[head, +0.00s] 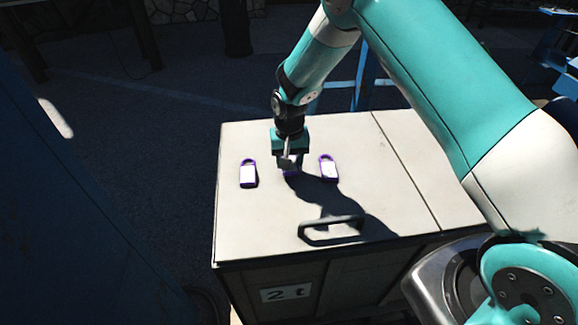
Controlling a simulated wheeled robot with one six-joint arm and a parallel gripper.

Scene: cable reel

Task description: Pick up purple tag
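Three tags with purple edges and white faces lie in a row on top of the white cabinet (400,185). The left purple tag (248,174) and the right purple tag (328,169) show in full in the head view. The middle purple tag (291,173) is mostly hidden behind my gripper (286,162). My gripper points down right over the middle tag. I cannot tell whether its fingers touch that tag, or whether they are open or shut.
A dark handle (331,230) stands up from the cabinet top in front of the tags. A label (286,293) with dark writing is on the cabinet's front. The cabinet top is clear left of the handle and at the right. A dark blue surface (70,220) fills the left side.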

